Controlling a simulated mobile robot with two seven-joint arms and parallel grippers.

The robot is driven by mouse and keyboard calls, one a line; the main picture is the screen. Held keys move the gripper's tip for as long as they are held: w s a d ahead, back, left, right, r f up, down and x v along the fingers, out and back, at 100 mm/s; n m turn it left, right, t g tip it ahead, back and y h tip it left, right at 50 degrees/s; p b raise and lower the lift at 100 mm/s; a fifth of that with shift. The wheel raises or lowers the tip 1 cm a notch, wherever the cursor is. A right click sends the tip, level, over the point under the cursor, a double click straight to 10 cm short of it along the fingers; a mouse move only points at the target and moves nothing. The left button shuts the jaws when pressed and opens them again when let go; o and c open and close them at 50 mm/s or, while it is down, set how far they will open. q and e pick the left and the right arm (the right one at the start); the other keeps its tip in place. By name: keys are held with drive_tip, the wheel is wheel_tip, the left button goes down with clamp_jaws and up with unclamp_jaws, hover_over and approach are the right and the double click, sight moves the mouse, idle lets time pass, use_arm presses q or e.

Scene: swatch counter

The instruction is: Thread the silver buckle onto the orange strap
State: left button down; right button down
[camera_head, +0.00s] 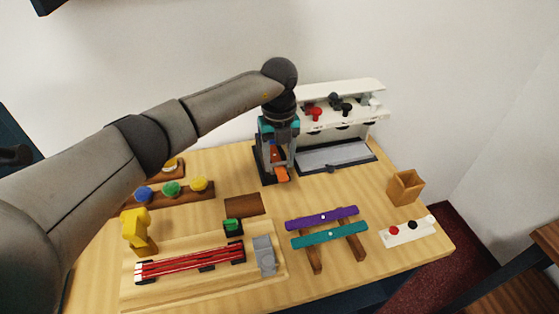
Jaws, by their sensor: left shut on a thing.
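My left gripper (278,158) points down at the back middle of the table, in front of a dark upright stand (261,163). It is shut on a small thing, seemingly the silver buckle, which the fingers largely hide. The orange strap (282,174) shows as a short orange end just below the fingers, with a little more orange between them. I cannot tell whether the buckle is around the strap or only beside it. My right gripper is not in view.
A white rack (345,91) with red, dark and pale pieces stands right of the gripper, over a grey tray (335,155). Purple (322,218) and teal (330,234) bars, a wooden box (405,187), a red-strapped board (205,285) and coloured knobs (171,189) surround it.

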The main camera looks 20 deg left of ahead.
use_arm(q)
drive_tip(key=shift+f, duration=0.2)
idle(0.6)
drive_tip(key=shift+c, duration=0.7)
unclamp_jaws()
wheel_tip(320, 180, up, 15)
drive_tip(key=shift+r+p, duration=0.15)
drive_tip(key=shift+p, duration=0.15)
